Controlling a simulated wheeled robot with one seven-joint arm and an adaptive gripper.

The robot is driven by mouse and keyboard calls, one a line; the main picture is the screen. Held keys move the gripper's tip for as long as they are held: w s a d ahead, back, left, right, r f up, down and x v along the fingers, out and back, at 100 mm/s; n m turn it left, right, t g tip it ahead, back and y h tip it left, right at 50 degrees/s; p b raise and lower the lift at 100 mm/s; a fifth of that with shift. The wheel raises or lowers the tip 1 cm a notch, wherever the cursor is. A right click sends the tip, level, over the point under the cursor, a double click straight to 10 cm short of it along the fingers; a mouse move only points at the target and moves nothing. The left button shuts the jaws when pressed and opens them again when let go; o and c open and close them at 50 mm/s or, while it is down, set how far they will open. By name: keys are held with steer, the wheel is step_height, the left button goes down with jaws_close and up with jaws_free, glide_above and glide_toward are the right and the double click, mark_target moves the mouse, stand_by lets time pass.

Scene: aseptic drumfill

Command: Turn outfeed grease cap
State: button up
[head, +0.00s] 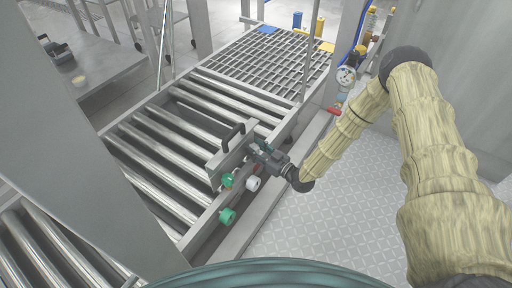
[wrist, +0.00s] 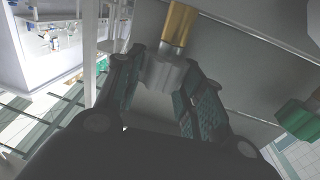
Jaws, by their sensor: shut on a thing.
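My gripper (head: 262,155) is at the side rail of the roller conveyor, beside an upright plate with a black handle. In the wrist view, my gripper (wrist: 163,68) has its two dark fingers on either side of a grey, rounded cap (wrist: 160,74), shut on it. A brass-yellow stem (wrist: 178,24) runs from the cap toward the top of the picture. The cap looks like the grease cap; in the head view it is hidden by the gripper.
Green knobs (head: 227,215) and a white round part (head: 253,184) sit on the rail close to my gripper. The roller conveyor (head: 160,140) lies to the left. A pressure gauge (head: 346,76) and red handle (head: 334,110) stand farther back. The patterned floor (head: 310,220) at right is clear.

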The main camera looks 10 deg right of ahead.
stand_by(0.3)
steer(key=o, duration=1)
steer(key=v, duration=1.2)
